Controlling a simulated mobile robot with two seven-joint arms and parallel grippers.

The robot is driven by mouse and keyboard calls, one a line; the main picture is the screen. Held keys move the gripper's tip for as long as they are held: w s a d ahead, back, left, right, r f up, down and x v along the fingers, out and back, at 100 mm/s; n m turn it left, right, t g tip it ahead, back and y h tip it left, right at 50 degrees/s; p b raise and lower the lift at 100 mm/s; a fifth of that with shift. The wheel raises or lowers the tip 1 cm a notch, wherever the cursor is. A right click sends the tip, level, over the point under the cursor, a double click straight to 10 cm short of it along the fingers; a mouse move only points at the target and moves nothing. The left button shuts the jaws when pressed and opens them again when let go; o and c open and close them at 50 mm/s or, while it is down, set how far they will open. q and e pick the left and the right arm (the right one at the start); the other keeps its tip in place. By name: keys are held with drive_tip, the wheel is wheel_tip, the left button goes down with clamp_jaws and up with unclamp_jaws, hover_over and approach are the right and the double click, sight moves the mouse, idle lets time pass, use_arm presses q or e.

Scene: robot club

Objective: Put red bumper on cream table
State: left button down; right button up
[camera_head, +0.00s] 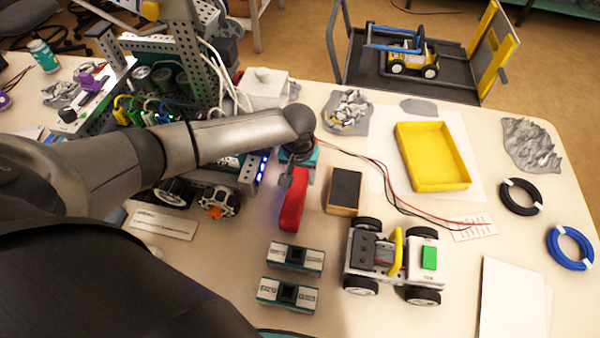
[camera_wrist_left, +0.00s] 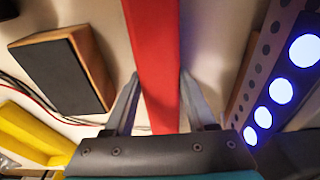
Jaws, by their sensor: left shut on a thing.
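The red bumper (camera_head: 293,199) is a long red bar in the middle of the head view, over the cream table (camera_head: 390,320). My left gripper (camera_head: 291,178) is shut on it near its far end. In the left wrist view the red bumper (camera_wrist_left: 157,60) runs up between the two fingers of my left gripper (camera_wrist_left: 160,95). I cannot tell whether the bumper touches the table or hangs just above it. My right gripper is not in view.
A large robot with lit blue lights (camera_head: 256,168) stands close left of the bumper. A wooden-sided black block (camera_head: 344,188), a white wheeled robot (camera_head: 395,262) and teal-and-white modules (camera_head: 294,256) are near. A yellow tray (camera_head: 433,183) lies farther right. Wires cross behind the block.

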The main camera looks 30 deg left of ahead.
use_arm(q)
drive_tip(key=shift+c, duration=0.7)
unclamp_jaws()
drive_tip(key=shift+r, duration=0.15)
drive_tip(key=shift+r+p, duration=3.45)
drive_tip(key=shift+p, duration=0.95)
drive_tip(key=shift+s+f, duration=0.1)
drive_tip(key=shift+f, duration=0.05)
